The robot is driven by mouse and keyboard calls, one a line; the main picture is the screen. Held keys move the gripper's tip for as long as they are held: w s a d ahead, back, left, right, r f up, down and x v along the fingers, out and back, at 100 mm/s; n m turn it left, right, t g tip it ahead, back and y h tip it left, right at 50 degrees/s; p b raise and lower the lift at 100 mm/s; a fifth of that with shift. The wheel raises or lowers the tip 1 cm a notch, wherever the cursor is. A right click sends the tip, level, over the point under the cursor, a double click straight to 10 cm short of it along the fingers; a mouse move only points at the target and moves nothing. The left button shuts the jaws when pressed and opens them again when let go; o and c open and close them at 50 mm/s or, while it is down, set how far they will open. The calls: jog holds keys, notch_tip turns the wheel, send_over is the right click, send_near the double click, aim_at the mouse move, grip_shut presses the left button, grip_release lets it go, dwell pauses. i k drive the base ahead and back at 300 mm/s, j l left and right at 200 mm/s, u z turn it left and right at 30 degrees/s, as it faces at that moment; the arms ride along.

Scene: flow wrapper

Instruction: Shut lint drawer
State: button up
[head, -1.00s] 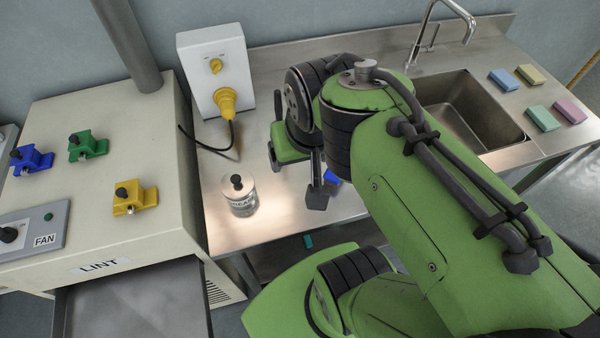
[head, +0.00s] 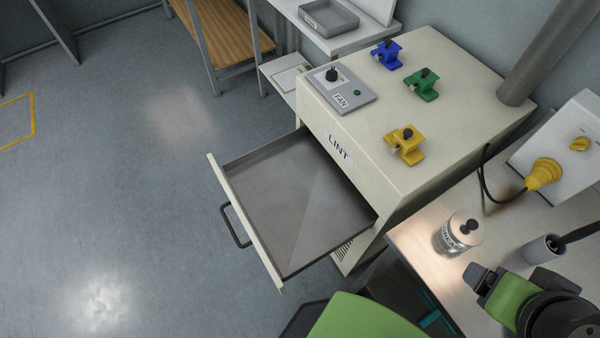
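The lint drawer (head: 300,200) is pulled well out of the cream cabinet (head: 440,130), under the LINT label. Its inside is grey and looks empty. Its cream front panel carries a dark handle (head: 235,226) facing the open floor at left.
A labelled jar (head: 458,234) stands on the counter near my gripper. Blue, green and yellow clamps and a FAN switch box (head: 342,89) sit on the cabinet top. A grey tray (head: 328,17) lies on a table behind. The floor (head: 130,200) left of the drawer is clear.

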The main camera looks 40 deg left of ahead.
aim_at(294, 201)
jog(key=u, duration=0.45)
jog(key=j+u, duration=0.1)
jog(key=u, duration=0.35)
jog(key=k+u, duration=0.1)
jog(key=u, duration=0.35)
jog(key=j+u, duration=0.15)
jog(key=u, duration=0.75)
jog(key=i+j+u, duration=0.1)
jog(key=u, duration=0.4)
jog(key=i+j+u, duration=0.1)
jog(key=u, duration=0.4)
jog(key=i+j+u, duration=0.15)
jog(key=u, duration=0.3)
jog(key=i+j+u, duration=0.1)
jog(key=u, duration=0.4)
jog(key=i+l, duration=0.05)
